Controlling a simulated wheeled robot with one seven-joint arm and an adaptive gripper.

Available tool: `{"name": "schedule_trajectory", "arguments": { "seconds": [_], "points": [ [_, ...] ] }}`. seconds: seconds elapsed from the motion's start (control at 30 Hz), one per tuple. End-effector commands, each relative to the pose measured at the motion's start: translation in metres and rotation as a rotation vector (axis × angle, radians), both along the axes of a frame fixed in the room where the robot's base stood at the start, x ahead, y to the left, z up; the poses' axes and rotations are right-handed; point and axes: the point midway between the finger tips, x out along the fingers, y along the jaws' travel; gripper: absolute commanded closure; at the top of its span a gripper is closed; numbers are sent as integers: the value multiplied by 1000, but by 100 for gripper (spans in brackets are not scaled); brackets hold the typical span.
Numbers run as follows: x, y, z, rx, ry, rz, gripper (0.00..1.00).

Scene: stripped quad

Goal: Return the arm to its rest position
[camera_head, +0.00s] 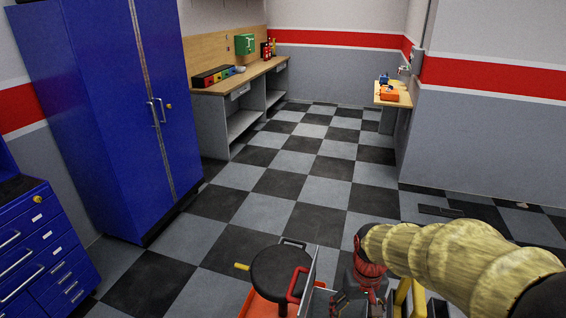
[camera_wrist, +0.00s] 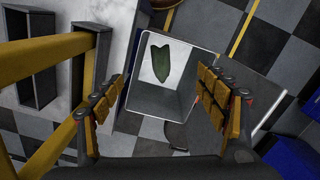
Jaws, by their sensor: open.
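My arm, in a yellowish ribbed sleeve, reaches in from the lower right of the head view. My gripper (camera_head: 358,301) hangs at its end, pointing down near the bottom edge. In the wrist view my gripper (camera_wrist: 165,98) has its two padded fingers wide apart, with nothing held between them. Below the fingers is an open grey bin (camera_wrist: 158,101) with a pale rim. A dark green leaf-shaped object (camera_wrist: 160,62) lies against a white surface in the bin's upper part, apart from the fingers.
A round black stool seat (camera_head: 281,272) and orange-red parts stand just left of my gripper. A yellow frame (camera_wrist: 45,62) runs close by the left finger. Blue cabinets (camera_head: 100,110) line the left. The checkered floor (camera_head: 290,190) ahead is clear toward the workbench (camera_head: 225,85).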

Motion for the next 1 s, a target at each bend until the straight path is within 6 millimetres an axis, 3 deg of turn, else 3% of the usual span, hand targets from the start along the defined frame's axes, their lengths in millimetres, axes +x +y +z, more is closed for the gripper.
{"name": "schedule_trajectory", "arguments": {
  "seconds": [0.2, 0.5, 0.77, 1.0],
  "points": [
    [-52, 0, 66, 1, -124, -16, 26],
    [-116, 0, 132, 4, -346, -26, 26],
    [-131, -1, 175, 6, -506, -25, 26],
    [-132, 0, 180, 6, -524, -25, 26]
  ]
}}
